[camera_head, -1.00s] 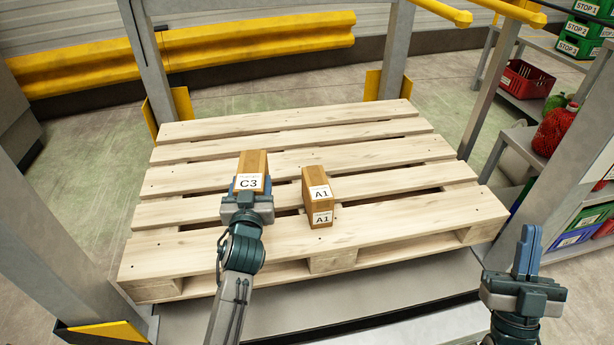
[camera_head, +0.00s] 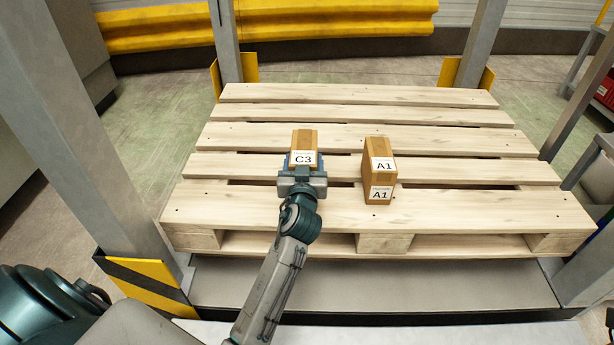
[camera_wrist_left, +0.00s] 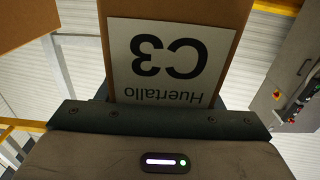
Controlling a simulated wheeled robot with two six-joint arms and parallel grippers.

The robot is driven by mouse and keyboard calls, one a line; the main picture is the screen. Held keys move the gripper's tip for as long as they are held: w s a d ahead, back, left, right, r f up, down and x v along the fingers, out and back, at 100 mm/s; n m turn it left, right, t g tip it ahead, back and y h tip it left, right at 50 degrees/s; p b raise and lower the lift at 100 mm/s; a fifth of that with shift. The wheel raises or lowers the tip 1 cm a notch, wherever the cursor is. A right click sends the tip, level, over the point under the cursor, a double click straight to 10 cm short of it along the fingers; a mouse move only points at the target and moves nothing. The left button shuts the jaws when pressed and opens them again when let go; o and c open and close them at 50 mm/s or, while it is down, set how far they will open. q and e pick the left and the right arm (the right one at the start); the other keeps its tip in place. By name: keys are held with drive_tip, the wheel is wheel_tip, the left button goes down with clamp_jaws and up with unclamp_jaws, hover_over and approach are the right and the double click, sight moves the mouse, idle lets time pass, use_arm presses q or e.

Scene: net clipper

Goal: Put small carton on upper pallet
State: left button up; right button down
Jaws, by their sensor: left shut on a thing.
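A small brown carton with a white C3 label (camera_head: 304,141) is in my left gripper (camera_head: 302,165), over the pallet. My left gripper is shut on it, and the fingers are mostly hidden by the carton. In the left wrist view the C3 carton (camera_wrist_left: 170,60) shows upside down, close against the gripper. The wooden pallet (camera_head: 480,208) has slatted boards. Another brown carton labelled A1 (camera_head: 378,172) stands on it, just right of the C3 carton with a gap between. I cannot tell whether the C3 carton touches the boards. My right gripper is not in view.
Grey posts (camera_head: 225,45) with yellow foot guards stand around the pallet. A yellow rail (camera_head: 270,22) runs behind it. The pallet's back and right boards are bare. A black and yellow striped guard (camera_head: 147,285) is at front left.

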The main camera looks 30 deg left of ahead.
use_arm(q)
wheel_tip(320, 180, down, 4)
drive_tip(key=shift+b, duration=0.7)
drive_tip(key=shift+r, duration=0.1)
drive_tip(key=o, duration=1.6)
drive_tip(key=shift+c, duration=0.2)
drive_tip(key=shift+s, duration=0.15)
